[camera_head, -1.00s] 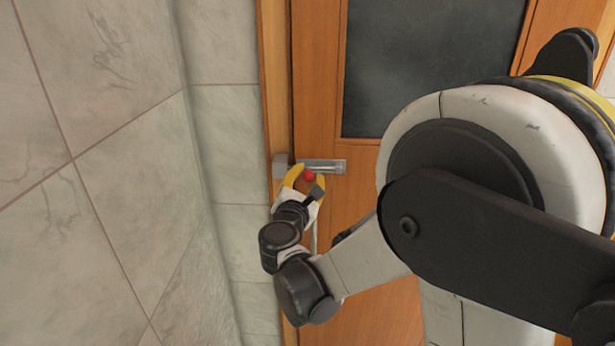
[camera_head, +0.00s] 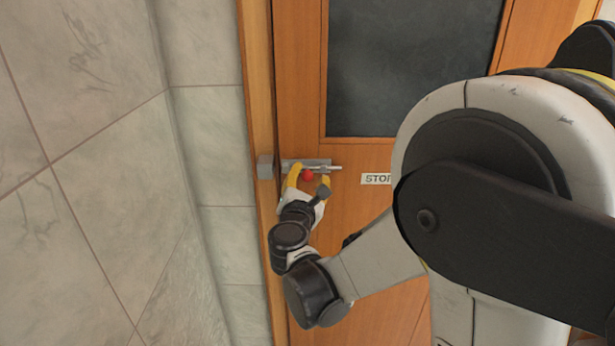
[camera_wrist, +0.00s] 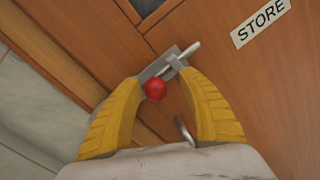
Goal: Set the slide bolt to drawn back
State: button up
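The slide bolt is a grey metal plate (camera_head: 290,164) with a rod and a red knob (camera_head: 307,175), mounted on the wooden door. The rod (camera_head: 334,168) sticks out past the plate's right end, away from the keeper block (camera_head: 265,167) on the frame. My gripper (camera_head: 309,180) has its yellow fingers apart, one on each side of the knob. In the wrist view, the knob (camera_wrist: 155,88) lies between the open fingers (camera_wrist: 159,82), closer to the left one. Whether that finger touches it, I cannot tell. The rod (camera_wrist: 192,47) also shows there, past the plate's end.
A "STORE" sign (camera_wrist: 259,21) is on the door right of the bolt. A curved metal piece (camera_wrist: 183,131) shows near the right finger. A tiled wall (camera_head: 90,190) stands close at the left. A dark panel (camera_head: 410,65) fills the upper door.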

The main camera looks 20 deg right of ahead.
jog(key=shift+a, duration=0.15)
jog(key=shift+s+a, duration=0.1)
jog(key=shift+s, duration=0.05)
jog(key=v, duration=1.1)
jog(key=shift+s, duration=0.25)
jog(key=shift+a, duration=0.1)
